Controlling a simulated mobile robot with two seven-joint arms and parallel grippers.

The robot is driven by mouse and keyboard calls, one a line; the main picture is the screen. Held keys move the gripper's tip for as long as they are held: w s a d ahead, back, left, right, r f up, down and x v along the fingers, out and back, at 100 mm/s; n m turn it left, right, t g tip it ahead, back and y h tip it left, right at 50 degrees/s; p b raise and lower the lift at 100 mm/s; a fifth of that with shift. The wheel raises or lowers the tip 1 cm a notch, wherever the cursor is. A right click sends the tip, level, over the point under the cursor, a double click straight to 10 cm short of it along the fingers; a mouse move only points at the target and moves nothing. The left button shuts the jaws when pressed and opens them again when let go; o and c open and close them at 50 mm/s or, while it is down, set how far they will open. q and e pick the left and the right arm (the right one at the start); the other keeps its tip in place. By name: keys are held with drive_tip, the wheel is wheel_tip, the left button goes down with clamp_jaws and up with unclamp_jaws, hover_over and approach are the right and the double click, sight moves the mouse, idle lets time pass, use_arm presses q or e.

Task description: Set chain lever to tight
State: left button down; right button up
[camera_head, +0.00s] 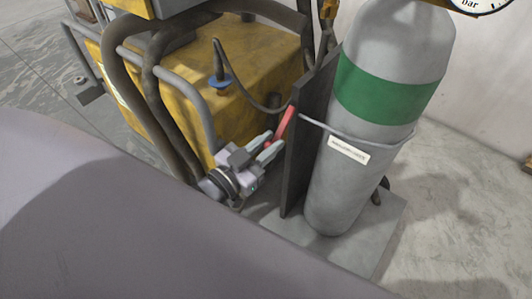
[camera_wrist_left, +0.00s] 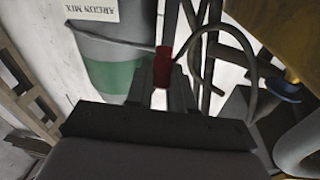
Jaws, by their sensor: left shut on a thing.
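The red chain lever (camera_head: 283,125) stands tilted beside the dark upright plate (camera_head: 304,145) next to the gas cylinder. My left gripper (camera_head: 268,147) is shut on the lever's lower part. In the left wrist view the red lever (camera_wrist_left: 163,66) sits between the two fingertips of the left gripper (camera_wrist_left: 160,92). The grey chain or band (camera_head: 365,139) runs from the plate around the front of the cylinder (camera_head: 350,187). The lever's pivot is hidden. My right gripper is not in view.
A yellow machine (camera_head: 255,65) with grey tube rails stands left of the lever, close to my left gripper. A cable (camera_head: 232,70) loops between it and the plate. The cylinder stands on a grey base plate (camera_head: 385,225).

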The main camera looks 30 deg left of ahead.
use_arm(q)
drive_tip(key=f+t+b, duration=0.1)
drive_tip(key=b, duration=0.2)
drive_tip(key=w+f+t+b, duration=0.1)
drive_tip(key=f+t+b, duration=0.1)
drive_tip(key=b, duration=0.1)
drive_tip(key=shift+w+d+f+m+h, duration=0.1)
drive_tip(key=shift+w+f+m+h, duration=0.1)
drive_tip(key=shift+m+h, duration=0.15)
drive_tip(key=w+t+h+b, duration=0.1)
drive_tip(key=b, duration=0.3)
drive_tip(key=w+f+m+t+h+b, duration=0.1)
drive_tip(key=t+b, duration=0.1)
drive_tip(key=b, duration=0.2)
drive_tip(key=w+t+h+b, duration=0.1)
drive_tip(key=t+b, duration=0.1)
drive_tip(key=b, duration=0.2)
drive_tip(key=shift+w+d+f+m+h+b, duration=0.25)
drive_tip(key=shift+w+d+f+b, duration=0.05)
drive_tip(key=shift+w+f+b, duration=0.1)
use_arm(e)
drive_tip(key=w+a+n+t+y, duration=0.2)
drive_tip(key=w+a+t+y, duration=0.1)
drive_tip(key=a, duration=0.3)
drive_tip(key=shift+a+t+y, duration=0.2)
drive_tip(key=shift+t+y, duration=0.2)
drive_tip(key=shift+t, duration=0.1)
use_arm(q)
drive_tip(key=shift+r, duration=0.1)
